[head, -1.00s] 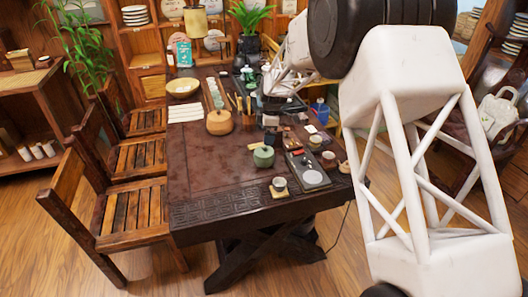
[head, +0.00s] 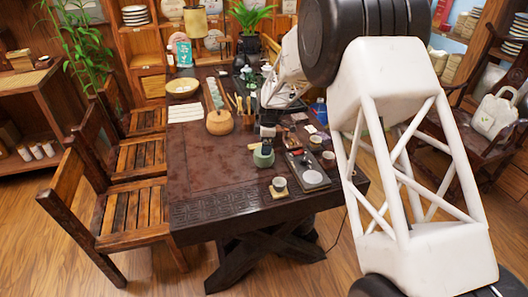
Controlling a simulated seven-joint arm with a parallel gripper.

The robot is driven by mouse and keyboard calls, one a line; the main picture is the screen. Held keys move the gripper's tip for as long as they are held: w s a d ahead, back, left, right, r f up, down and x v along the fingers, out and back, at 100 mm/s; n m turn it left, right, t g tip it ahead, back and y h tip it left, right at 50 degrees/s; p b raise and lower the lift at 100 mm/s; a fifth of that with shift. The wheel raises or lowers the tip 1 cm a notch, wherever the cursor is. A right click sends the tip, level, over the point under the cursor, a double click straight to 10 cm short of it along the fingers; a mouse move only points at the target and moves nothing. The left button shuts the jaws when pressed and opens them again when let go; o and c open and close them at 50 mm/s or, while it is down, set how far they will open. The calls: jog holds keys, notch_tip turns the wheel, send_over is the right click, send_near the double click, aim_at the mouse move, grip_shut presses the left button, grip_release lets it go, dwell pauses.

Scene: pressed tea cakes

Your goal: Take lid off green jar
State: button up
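The green jar (head: 263,158) stands on the dark table, left of the tea tray. It is small in the head view, and its top is partly covered by my gripper. My gripper (head: 267,146) points down at the top of the jar, with its dark fingers at or just above the lid. I cannot tell whether the fingers touch the lid, or whether they are apart or closed. The lid itself is hardly visible.
A tea tray (head: 296,165) lies right of the jar. A cup on a coaster (head: 279,187) stands in front. A round wooden pot (head: 219,122) stands to the left behind. The table's front left (head: 215,175) is clear.

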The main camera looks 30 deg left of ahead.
jog(key=shift+s+a+f, duration=0.1)
jog(key=shift+f, duration=1.05)
jog(key=shift+c, duration=0.2)
jog(key=shift+f, duration=0.1)
jog(key=c, duration=1.1)
